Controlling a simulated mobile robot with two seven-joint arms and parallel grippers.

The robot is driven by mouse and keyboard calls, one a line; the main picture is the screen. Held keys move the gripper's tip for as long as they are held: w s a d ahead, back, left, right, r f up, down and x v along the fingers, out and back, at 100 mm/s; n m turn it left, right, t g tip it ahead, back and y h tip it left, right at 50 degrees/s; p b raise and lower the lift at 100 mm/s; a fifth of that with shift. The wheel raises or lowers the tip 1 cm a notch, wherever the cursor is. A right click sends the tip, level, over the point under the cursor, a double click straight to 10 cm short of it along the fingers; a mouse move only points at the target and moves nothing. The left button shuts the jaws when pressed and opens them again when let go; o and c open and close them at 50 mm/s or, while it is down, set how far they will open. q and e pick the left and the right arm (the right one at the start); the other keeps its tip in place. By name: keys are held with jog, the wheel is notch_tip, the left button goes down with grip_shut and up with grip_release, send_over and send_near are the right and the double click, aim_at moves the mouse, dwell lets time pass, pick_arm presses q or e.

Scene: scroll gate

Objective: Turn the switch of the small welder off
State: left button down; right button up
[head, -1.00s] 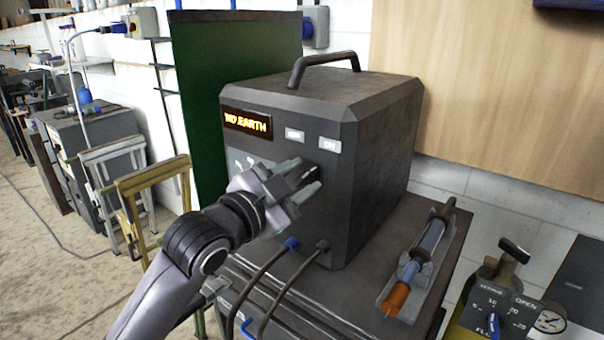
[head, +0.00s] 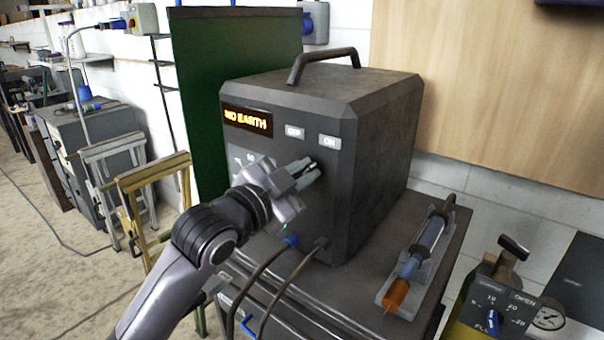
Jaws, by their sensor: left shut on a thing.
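The small welder (head: 375,140) is a dark grey box with a top handle. Its lit orange display (head: 248,121) reads "NO EARTH". Below it on the front are a small OFF label (head: 294,132) and, to its right, an ON label (head: 329,142). My left gripper (head: 309,172) is at the welder's front face, just below these labels, shut on the switch. The fingers hide most of the switch, so its exact position cannot be told. My right gripper is not in view.
The welder stands on a dark cart (head: 440,240). A torch with an orange tip (head: 410,270) lies in a holder to the right. Two cables (head: 262,275) leave the front below my gripper. A gas regulator panel (head: 495,308) is at the lower right.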

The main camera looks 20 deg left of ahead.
pick_arm(q)
jog(key=n, duration=0.3)
jog(key=shift+n, duration=0.3)
jog(key=n, duration=0.4)
jog(key=shift+w+a+n, duration=0.1)
jog(key=shift+a+n, duration=0.1)
jog(key=shift+n, duration=0.1)
jog(key=shift+w+a+f+n, duration=0.1)
jog(key=shift+a+n, duration=0.05)
jog(key=shift+n, duration=1.65)
jog(key=shift+a+n, duration=0.1)
jog(key=shift+n, duration=1.7)
jog(key=c, duration=1.1)
grip_release()
jog(key=shift+b+v, duration=0.55)
jog(key=shift+v, duration=3.05)
